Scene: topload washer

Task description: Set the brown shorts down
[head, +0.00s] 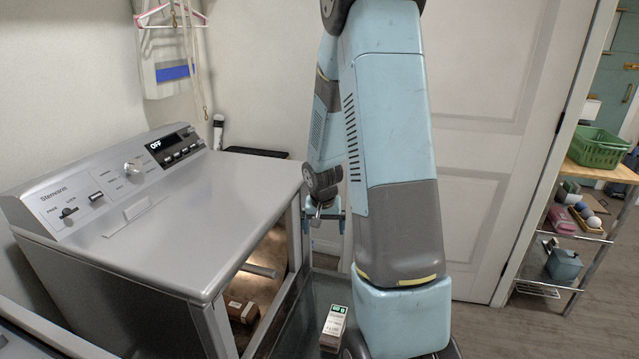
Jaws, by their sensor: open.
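My gripper (324,224) is open at the right side of the silver washer (215,215), just past its top right edge. Its two blue fingers stand apart, and I see nothing between them. I cannot make out the brown shorts for certain. The washer's lid is shut and its display reads OFF. A brownish, lit space (270,250) shows below the washer's top on the right, with a pale bar across it. I cannot tell whether any cloth lies there. My arm hides part of the area behind it.
A dark panel (290,312) and a small carton with a green and white top (335,322) stand near my base. A rack with a green basket (598,148) is at the right. Open floor lies right of my arm.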

